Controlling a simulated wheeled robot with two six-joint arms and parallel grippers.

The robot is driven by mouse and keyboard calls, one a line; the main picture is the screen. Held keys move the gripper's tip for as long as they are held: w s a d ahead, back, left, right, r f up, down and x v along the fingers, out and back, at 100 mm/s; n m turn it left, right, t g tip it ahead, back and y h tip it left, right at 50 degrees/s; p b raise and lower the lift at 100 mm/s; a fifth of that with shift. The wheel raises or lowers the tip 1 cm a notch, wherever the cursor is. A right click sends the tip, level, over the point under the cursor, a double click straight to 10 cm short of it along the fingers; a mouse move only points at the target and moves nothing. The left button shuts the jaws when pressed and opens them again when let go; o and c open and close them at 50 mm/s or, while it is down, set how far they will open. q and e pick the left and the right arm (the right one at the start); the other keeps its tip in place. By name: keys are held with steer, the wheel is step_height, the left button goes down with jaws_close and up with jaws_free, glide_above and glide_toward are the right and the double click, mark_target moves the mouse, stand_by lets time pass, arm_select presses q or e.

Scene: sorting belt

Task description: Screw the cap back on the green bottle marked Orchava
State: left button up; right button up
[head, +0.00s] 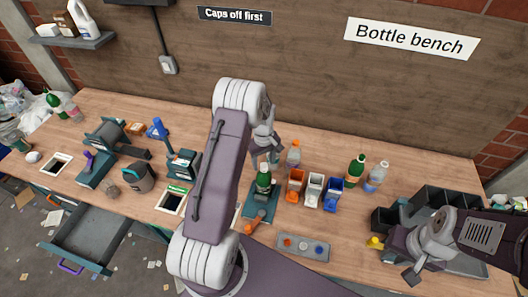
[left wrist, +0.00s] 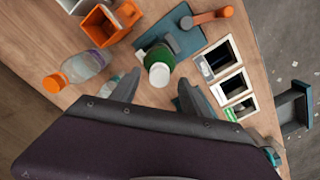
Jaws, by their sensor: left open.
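A green bottle (head: 263,180) stands upright in a teal holder (head: 254,208) with an orange lever. Its label cannot be read. From above, in the left wrist view, a round white top (left wrist: 160,74) shows on this green bottle (left wrist: 158,54); whether it is screwed down I cannot tell. My left gripper (head: 266,150) is just above and behind the bottle in the head view. In the left wrist view its open fingers (left wrist: 157,88) lie on either side of the white top, with gaps. My right gripper (head: 411,276) is at the lower right; its jaws are unclear.
Orange, white and blue bins (head: 313,190) stand right of the holder. A clear bottle with orange cap (head: 293,156) is behind them. Another green bottle (head: 356,172) and a clear one (head: 376,177) stand further right. A grey tray (head: 276,237) with coloured discs lies in front.

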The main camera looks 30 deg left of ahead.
arm_select(q)
steer(key=shift+s+a+f, duration=0.1)
steer(key=shift+f, duration=0.1)
steer(key=shift+d, duration=0.25)
steer(key=shift+c, duration=0.8)
steer(key=shift+w, duration=0.2)
jaws_close()
steer(key=c, duration=0.5)
jaws_free()
steer(key=shift+s+a, duration=0.1)
jaws_close()
steer(key=m, duration=0.5)
